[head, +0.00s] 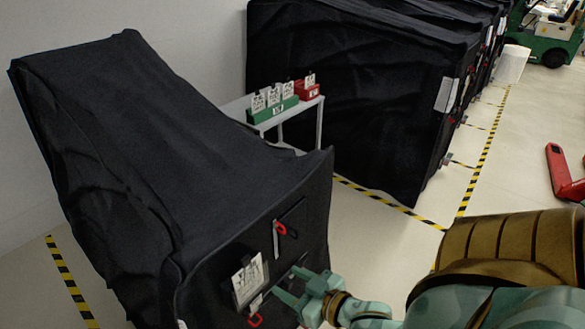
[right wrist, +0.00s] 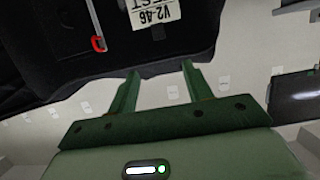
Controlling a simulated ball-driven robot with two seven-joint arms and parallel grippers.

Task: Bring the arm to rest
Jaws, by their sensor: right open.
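My right gripper (head: 284,284) is open in front of the near black covered cart (head: 190,140), close to its front face. In the right wrist view its two green fingers (right wrist: 160,70) stand apart with nothing between them. A white printed card (head: 248,281) hangs on the cart's front, left of the fingers; it also shows upside down in the right wrist view (right wrist: 155,13). A red clip-like piece (head: 281,228) is above the gripper on the same face. Whether the fingertips touch the cover I cannot tell. My left gripper is out of view.
More black covered carts (head: 350,100) stand behind. Between them a white table (head: 319,118) bears a green holder (head: 275,111) and a red holder (head: 306,91) with cards. A red pallet jack (head: 563,175) is at the right. Floor beyond the yellow-black tape (head: 395,204) is mostly free.

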